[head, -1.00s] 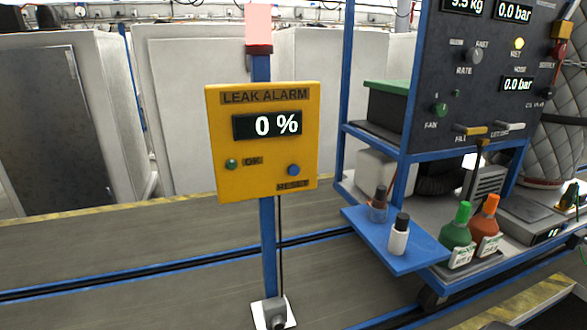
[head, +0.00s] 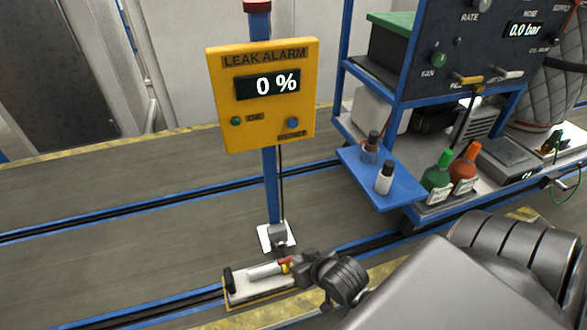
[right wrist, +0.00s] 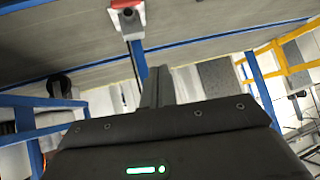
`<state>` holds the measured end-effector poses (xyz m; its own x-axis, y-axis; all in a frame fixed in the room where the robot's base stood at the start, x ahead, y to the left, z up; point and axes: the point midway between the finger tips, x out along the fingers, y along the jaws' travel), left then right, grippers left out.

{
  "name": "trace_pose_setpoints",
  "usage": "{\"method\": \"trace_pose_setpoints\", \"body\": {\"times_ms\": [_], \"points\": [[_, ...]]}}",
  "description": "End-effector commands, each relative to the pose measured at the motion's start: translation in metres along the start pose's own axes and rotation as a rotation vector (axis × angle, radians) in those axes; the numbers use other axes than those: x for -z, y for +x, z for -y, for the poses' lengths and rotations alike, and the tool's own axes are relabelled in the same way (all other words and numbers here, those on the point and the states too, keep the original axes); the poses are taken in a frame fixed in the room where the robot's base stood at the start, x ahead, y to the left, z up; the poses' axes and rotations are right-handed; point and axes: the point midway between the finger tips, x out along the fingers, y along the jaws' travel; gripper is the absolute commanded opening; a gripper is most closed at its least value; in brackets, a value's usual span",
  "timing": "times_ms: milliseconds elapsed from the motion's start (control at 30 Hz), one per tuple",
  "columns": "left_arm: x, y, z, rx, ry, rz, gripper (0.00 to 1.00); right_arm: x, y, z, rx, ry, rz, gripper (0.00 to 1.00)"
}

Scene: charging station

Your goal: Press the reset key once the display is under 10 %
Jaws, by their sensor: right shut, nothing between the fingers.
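The yellow LEAK ALARM box (head: 262,108) stands on a blue post. Its display (head: 267,84) reads 0 %. The blue reset key (head: 292,122) sits at its lower right, just above the RESET label, uncovered. A green OK light (head: 236,121) is at its lower left. My right gripper (head: 301,264) is low in front of the post, below and well apart from the key; its fingertips are hard to make out in the head view. In the right wrist view its closed fingers (right wrist: 157,80) hold nothing. My left gripper is out of view.
A red lamp (head: 257,5) tops the post, cut off by the frame. A blue shelf (head: 405,195) with small bottles juts out right of the box, beside a dark control panel (head: 470,55). The floor (head: 120,205) left of the post is clear.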

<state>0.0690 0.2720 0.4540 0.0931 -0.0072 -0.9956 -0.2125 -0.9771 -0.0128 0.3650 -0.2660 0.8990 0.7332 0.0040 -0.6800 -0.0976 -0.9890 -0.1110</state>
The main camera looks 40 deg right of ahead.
Motion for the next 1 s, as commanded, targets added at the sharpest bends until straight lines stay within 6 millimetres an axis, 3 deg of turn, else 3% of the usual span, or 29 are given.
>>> {"method": "trace_pose_setpoints", "body": {"times_ms": [100,200,300,400,500,633,1000], "points": [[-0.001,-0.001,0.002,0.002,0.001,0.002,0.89,0.077,0.011,-0.015,0.018,0.164,-0.337,0.0],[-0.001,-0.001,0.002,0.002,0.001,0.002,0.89,0.14,0.004,-0.031,0.06,0.288,-0.647,0.0],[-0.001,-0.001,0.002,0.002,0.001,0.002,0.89,0.189,-0.017,-0.047,0.123,0.366,-0.933,0.0],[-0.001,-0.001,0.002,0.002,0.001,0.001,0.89,0.221,-0.043,-0.059,0.196,0.4,-1.17,0.0],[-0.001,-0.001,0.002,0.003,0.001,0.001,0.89,0.239,-0.067,-0.065,0.263,0.401,-1.345,0.0],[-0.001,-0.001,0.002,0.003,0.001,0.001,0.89,0.249,-0.087,-0.068,0.327,0.388,-1.48,0.0],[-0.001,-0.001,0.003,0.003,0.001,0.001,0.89,0.252,-0.096,-0.069,0.355,0.38,-1.533,0.0]]}}
